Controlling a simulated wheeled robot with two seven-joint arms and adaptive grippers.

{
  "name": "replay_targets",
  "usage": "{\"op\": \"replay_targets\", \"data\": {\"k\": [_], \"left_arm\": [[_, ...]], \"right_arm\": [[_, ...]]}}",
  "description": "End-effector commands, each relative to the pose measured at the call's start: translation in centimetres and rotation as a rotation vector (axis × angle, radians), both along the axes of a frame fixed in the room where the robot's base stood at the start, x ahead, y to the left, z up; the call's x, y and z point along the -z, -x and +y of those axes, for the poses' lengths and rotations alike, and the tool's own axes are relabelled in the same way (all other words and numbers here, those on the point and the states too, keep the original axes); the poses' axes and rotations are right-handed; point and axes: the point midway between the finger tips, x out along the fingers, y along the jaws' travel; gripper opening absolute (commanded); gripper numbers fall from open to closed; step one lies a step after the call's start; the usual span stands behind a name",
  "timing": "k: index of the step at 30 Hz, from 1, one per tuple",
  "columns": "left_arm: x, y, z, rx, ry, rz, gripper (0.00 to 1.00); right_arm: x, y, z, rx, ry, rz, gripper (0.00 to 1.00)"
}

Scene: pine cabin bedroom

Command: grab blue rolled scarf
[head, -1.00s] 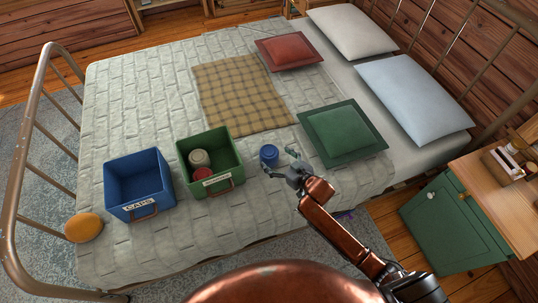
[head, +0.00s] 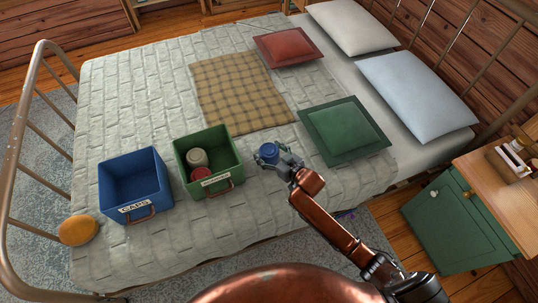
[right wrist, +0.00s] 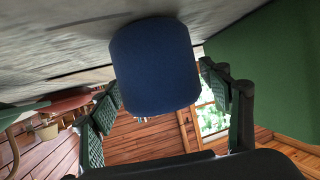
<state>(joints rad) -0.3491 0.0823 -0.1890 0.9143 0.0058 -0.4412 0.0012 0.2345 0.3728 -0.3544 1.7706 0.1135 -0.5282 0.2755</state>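The blue rolled scarf (head: 268,152) stands on the grey quilt, between the green bin and the green cushion. My right gripper (head: 279,160) is at the scarf, reaching in from the lower right with its fingers apart. In the right wrist view the scarf (right wrist: 156,68) fills the space between the two green-padded fingers. A gap shows between the scarf and the right-hand finger; the left-hand finger is close to the scarf, and I cannot tell if it touches. My left gripper is not in view.
A green bin (head: 234,165) holding a beige roll (head: 197,158) and a red roll (head: 201,174) stands left of the scarf. A blue bin (head: 134,186) labelled CAPS is farther left, with an orange round item (head: 78,231) near the bed's foot. A green cushion (head: 344,131) lies to the right.

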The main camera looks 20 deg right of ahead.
Motion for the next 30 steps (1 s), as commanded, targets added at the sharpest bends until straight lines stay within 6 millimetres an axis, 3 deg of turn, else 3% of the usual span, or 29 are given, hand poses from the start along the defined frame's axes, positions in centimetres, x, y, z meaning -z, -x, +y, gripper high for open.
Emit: {"op": "replay_targets", "data": {"k": [15,28,30], "left_arm": [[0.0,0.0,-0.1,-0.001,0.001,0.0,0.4],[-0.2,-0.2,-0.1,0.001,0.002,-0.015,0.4],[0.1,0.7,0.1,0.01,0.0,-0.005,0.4]], "right_arm": [[0.0,0.0,0.0,0.0,0.0,0.0,0.33],[-0.6,0.0,0.0,0.0,0.0,-0.002,0.32],[-1.1,0.0,0.0,0.0,0.0,-0.002,0.32]]}}
